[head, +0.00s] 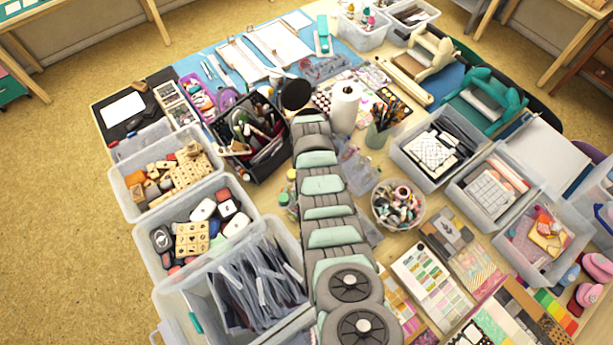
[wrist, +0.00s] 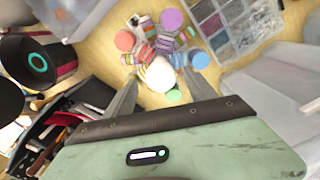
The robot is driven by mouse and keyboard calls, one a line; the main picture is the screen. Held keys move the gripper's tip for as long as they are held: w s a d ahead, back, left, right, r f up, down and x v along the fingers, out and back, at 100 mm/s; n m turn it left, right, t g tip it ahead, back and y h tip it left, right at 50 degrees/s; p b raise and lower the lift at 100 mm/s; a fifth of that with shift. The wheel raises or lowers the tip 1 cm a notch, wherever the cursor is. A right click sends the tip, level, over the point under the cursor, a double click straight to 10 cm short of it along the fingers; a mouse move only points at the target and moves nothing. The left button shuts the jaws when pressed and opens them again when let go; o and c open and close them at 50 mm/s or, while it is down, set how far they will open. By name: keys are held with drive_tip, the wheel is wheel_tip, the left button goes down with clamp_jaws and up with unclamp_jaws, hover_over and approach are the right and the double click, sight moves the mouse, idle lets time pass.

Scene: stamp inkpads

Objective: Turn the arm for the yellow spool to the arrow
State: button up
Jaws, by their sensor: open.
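In the wrist view, a cluster of round-topped coloured pieces stands on the table. Its tops are orange-red (wrist: 125,41), purple (wrist: 172,19), blue (wrist: 200,60) and green (wrist: 173,96), with striped pieces between them. A large pale cream-yellow round top (wrist: 160,75) is nearest my gripper; I cannot tell whether it is the yellow spool or a central knob. My gripper (wrist: 160,88) is open, its two fingers apart on either side of this pale top, with no clear contact. I cannot make out an arrow. In the head view my arm hides this spot.
A clear compartment box (wrist: 235,30) lies at the upper right of the wrist view. A black tool caddy (head: 250,135) and a white paper roll (head: 345,106) stand near my arm. Clear bins (head: 165,175) line the left side. The table is crowded, with little free room.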

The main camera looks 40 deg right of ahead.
drive_tip(key=shift+f, duration=0.4)
drive_tip(key=shift+c, duration=0.4)
drive_tip(key=shift+f, duration=0.1)
clamp_jaws()
idle(0.4)
